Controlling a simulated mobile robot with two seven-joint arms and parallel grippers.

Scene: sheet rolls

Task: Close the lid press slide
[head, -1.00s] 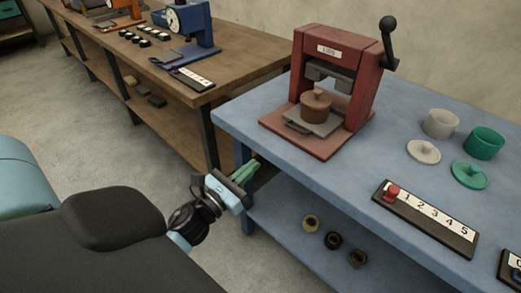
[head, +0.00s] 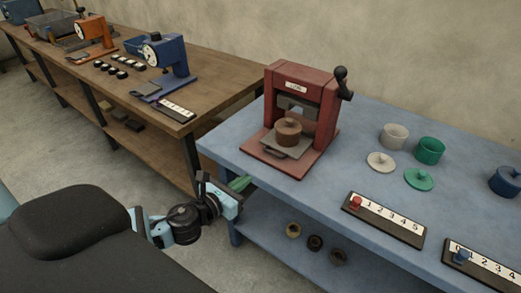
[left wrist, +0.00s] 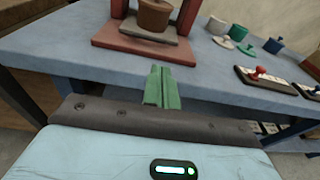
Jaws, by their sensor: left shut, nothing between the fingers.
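The red lid press (head: 328,110) stands on the blue table, with a black-knobbed lever (head: 343,84) raised at its right side. A grey slide plate (head: 270,147) juts out at the front of its frame and carries a brown lidded pot (head: 288,131). In the left wrist view the pot (left wrist: 153,17) and the grey slide (left wrist: 150,39) show beyond the fingers. My left gripper (head: 241,184) is shut and empty, in front of the table's front edge and apart from the press. Its green fingers (left wrist: 161,88) touch each other. My right gripper is in neither view.
On the blue table (head: 226,147), white and green cups (head: 430,150), two lids and numbered strips (head: 386,220) lie right of the press. Rolls (head: 315,243) lie on its lower shelf. A brown bench (head: 215,98) stands at the left with other devices.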

